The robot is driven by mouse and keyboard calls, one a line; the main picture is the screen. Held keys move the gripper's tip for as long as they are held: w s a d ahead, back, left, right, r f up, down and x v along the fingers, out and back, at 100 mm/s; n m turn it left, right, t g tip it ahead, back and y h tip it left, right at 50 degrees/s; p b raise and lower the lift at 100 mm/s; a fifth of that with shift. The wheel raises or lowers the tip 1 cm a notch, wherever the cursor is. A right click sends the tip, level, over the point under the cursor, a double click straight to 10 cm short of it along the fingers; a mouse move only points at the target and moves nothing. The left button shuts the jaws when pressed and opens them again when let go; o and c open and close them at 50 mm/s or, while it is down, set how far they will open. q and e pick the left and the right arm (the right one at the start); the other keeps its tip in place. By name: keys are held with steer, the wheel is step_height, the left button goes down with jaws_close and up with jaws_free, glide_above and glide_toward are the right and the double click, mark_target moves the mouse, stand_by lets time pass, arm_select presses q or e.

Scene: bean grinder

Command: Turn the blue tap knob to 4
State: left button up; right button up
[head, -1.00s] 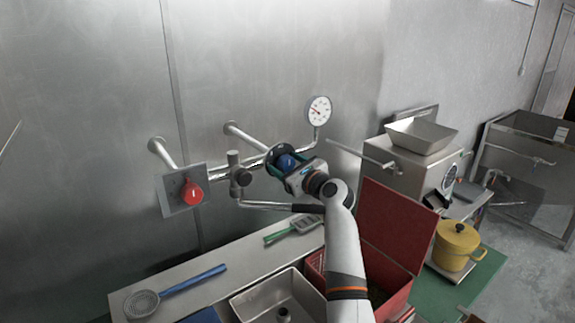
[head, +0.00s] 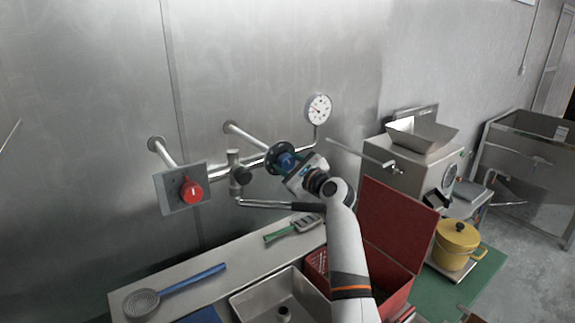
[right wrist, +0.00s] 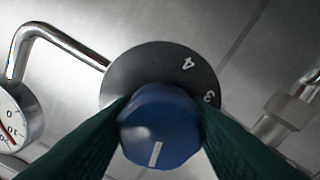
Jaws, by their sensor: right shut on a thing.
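The blue tap knob (head: 285,161) sits on a dark round dial (head: 268,156) on the wall pipe. My right gripper (head: 291,168) reaches it from the lower right. In the right wrist view, its two dark green fingers are on either side of the blue knob (right wrist: 158,125), shut on it. A white line on the knob points down in that view. The dial (right wrist: 125,80) shows a 4 above the knob and a 3 at its right; other marks are hidden behind the knob and fingers. My left gripper is not in view.
A red knob (head: 191,191) on a square plate is left of the blue one. A pressure gauge (head: 318,109) stands up right of it, and a bent spout pipe (head: 275,205) runs below. A metal sink (head: 262,299) and red box (head: 395,232) lie lower.

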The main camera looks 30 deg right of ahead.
steer(key=n+b, duration=0.1)
steer(key=n, duration=0.2)
steer(key=shift+f+n, duration=0.1)
steer(key=shift+n, duration=0.3)
steer(key=n+b, duration=0.1)
steer(key=n, duration=0.3)
steer(key=shift+n, duration=0.3)
steer(key=n+b, duration=0.2)
steer(key=n, duration=0.2)
steer(key=n+b, duration=0.1)
steer(key=n, duration=0.4)
steer(key=shift+b, duration=0.3)
steer(key=n+b, duration=0.1)
steer(key=n, duration=0.2)
steer(key=shift+n, duration=0.3)
steer(key=n, duration=0.3)
steer(key=shift+n+b, duration=0.3)
steer(key=n, duration=0.2)
steer(key=shift+n, duration=2.1)
